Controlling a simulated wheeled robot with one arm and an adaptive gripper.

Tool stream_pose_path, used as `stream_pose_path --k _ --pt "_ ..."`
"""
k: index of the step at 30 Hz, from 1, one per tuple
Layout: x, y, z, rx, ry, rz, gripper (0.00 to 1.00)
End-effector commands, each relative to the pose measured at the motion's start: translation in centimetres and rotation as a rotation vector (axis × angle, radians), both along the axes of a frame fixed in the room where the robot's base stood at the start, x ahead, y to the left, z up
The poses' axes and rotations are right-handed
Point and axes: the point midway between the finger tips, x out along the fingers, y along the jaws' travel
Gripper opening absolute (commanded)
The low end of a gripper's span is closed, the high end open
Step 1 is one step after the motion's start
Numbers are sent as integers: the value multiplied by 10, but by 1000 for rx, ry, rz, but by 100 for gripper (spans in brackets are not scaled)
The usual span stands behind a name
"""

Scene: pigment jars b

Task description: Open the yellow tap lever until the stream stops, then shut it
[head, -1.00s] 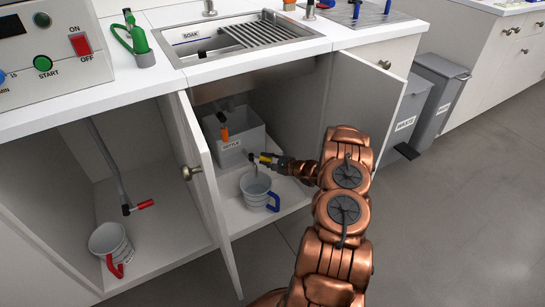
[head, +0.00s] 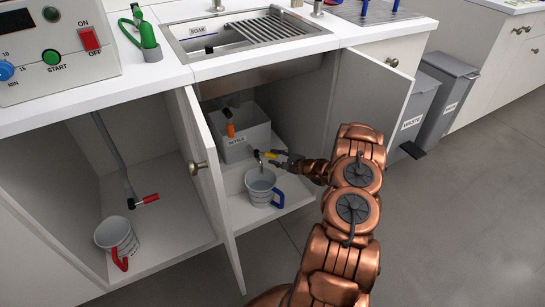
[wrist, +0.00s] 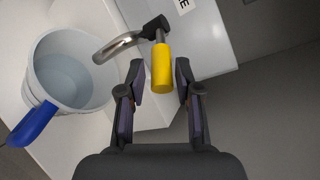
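The yellow tap lever (head: 270,155) is on a small dark tap in the right-hand cupboard. In the wrist view the lever (wrist: 162,68) lies between my fingertips, with a gap on each side. My gripper (wrist: 160,76) is open around it; it also shows in the head view (head: 283,159). The tap's metal spout (wrist: 118,47) points over a grey cup with a blue handle (head: 262,188). The cup (wrist: 70,72) holds liquid. I cannot clearly tell whether a stream falls from the spout.
Open cupboard doors (head: 215,180) flank the opening. At left are a red-levered tap (head: 146,199) and a red-handled cup (head: 117,238).

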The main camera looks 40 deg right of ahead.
Motion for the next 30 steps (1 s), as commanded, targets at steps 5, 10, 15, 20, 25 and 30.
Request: stream_pose_path --k 5,10,15,20,25,30 --pt "-28 -9 6 2 1 -5 34" --pt "-45 -14 11 -1 -2 -4 34" --pt "-52 -15 13 -1 -2 -3 34" --pt "-52 -15 12 -1 -2 -3 34" --pt "-51 -15 13 -10 2 -3 22" --pt "-39 -21 21 -112 36 -13 5"
